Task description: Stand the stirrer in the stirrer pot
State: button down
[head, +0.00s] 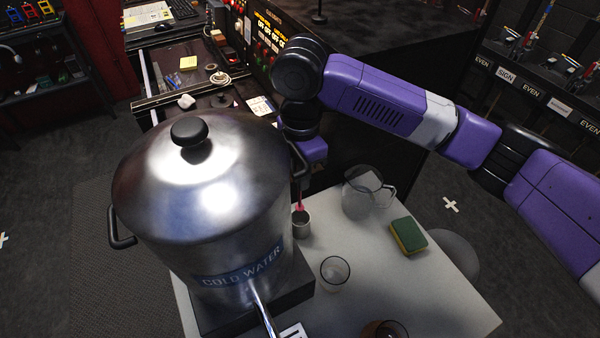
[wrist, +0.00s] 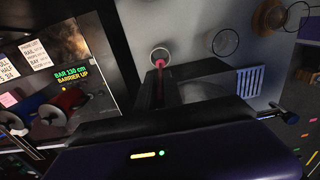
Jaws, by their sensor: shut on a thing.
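The stirrer (wrist: 160,64) is a thin rod with a pink-red end, held in my gripper (wrist: 160,88) in the wrist view. My gripper is shut on it. The stirrer pot (head: 301,226) is a small metal cup on the white table, just right of the big urn. In the head view the stirrer's pink end (head: 299,207) shows at the pot's mouth. In the wrist view the pink end overlaps the rim of the pot (wrist: 161,52). I cannot tell how deep it reaches inside. The urn hides most of my gripper in the head view.
A large steel urn (head: 205,190) labelled cold water stands close left of the pot. A glass jug (head: 366,194), a sponge (head: 408,236), a clear glass (head: 335,272) and a brown cup (head: 385,330) share the table (head: 440,300). Its right part has free room.

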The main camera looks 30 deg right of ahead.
aim_at(301, 206)
jog(key=shift+f+b, duration=1.05)
jog(key=shift+f, duration=0.35)
jog(key=shift+f+b, duration=2)
jog(key=shift+f, duration=1.8)
jog(key=c, duration=1.4)
grip_release()
jog(key=shift+r, duration=0.1)
jog(key=shift+r+b, duration=0.35)
jog(key=shift+r, duration=3.45)
